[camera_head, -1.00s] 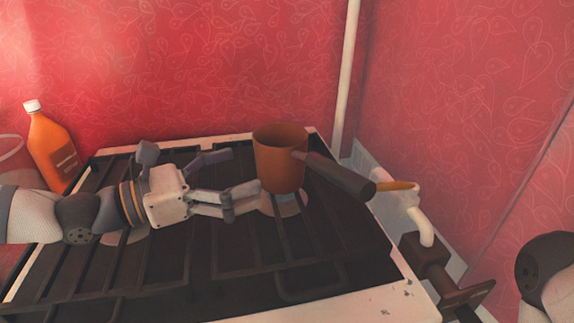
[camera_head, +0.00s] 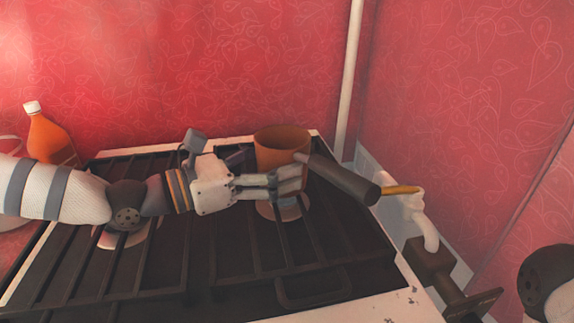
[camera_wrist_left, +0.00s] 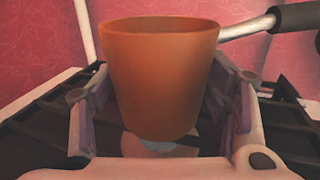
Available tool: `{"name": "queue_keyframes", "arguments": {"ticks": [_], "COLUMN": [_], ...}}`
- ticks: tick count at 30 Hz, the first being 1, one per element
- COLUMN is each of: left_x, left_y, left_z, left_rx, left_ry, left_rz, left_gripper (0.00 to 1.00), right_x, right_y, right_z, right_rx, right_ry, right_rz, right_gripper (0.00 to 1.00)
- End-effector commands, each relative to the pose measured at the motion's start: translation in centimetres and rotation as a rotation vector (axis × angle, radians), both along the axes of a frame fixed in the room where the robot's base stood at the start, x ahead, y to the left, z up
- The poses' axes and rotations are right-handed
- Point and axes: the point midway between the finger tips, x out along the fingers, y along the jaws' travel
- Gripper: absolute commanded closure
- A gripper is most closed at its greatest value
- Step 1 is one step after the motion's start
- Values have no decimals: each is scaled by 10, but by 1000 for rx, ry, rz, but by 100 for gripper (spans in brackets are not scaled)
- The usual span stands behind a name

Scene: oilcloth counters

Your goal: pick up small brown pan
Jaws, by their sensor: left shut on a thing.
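The small brown pan (camera_head: 281,143) stands upright over a burner of the stove at the back right, its dark handle (camera_head: 342,180) pointing right and toward me. My left gripper (camera_head: 292,180) reaches in from the left, its fingers at the pan's body, hiding the pan's lower front in the head view. In the left wrist view the pan (camera_wrist_left: 158,80) fills the space between the two fingers, and the gripper is shut on its body. I cannot tell whether the pan touches the grate.
The black stove grate (camera_head: 190,270) spreads around the pan. An orange bottle (camera_head: 48,138) stands at the left. Red walls close off the back and right. A white pipe (camera_head: 349,80) rises in the corner, and a white curved fitting (camera_head: 422,222) lies near the handle's end.

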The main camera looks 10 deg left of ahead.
Motion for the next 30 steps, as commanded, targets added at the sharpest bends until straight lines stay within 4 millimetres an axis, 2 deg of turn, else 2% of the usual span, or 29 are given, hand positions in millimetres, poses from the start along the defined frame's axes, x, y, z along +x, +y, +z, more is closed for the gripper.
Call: {"name": "queue_keyframes", "arguments": {"ticks": [10,17,30], "left_x": [0,0,-53], "left_y": [0,0,-2], "left_z": [9,37,104], "left_rx": [-2,-3,-2], "left_ry": [-7,-11,-23], "left_rz": [0,0,0], "left_gripper": [85,85,85], "right_x": [2,8,46], "right_y": [0,0,0], "right_z": [2,9,46], "right_rx": [0,0,1], "right_ry": [-6,-27,-161], "right_rz": [0,0,-3], "right_gripper": [60,60,60]}}
